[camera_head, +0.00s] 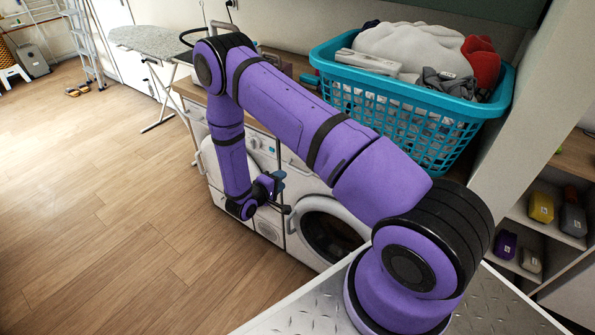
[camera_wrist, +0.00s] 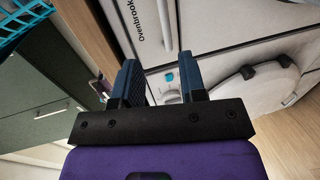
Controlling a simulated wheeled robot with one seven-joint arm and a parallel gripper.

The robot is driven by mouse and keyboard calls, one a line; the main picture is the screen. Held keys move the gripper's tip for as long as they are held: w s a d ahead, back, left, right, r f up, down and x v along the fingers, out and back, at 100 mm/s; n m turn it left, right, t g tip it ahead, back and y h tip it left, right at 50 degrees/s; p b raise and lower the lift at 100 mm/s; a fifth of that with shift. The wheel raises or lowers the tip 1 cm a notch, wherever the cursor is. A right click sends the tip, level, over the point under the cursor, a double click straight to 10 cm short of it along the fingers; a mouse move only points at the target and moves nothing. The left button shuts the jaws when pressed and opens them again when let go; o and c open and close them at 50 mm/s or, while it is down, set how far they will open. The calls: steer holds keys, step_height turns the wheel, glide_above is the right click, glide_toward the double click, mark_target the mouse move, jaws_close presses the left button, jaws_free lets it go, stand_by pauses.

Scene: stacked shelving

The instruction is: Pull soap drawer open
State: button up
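Two white washing machines stand side by side under a wooden counter. The right one (camera_head: 300,170) has a dark round door. The left one (camera_head: 228,175) has a pale round door, partly hidden by my arm. My gripper (camera_head: 280,192) is in front of the machines. In the wrist view, its two dark blue fingers (camera_wrist: 161,78) are apart with nothing held between them. Beyond them is a white front panel (camera_wrist: 205,22) lettered "Ovenbrook", with seams across it. I cannot clearly tell which part is the soap drawer, or whether the fingers touch the panel.
A teal laundry basket (camera_head: 405,105) full of clothes sits on the counter. Shelves with several bottles (camera_head: 541,207) stand at the right. An ironing board (camera_head: 150,40) stands at the back left.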

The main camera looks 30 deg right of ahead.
mark_target(298, 170)
steer(key=x, duration=0.7)
steer(key=f+x, duration=0.1)
steer(key=x, duration=0.2)
steer(key=shift+w+d, duration=0.2)
steer(key=shift+d, duration=0.05)
steer(key=shift+c, duration=0.4)
jaws_close()
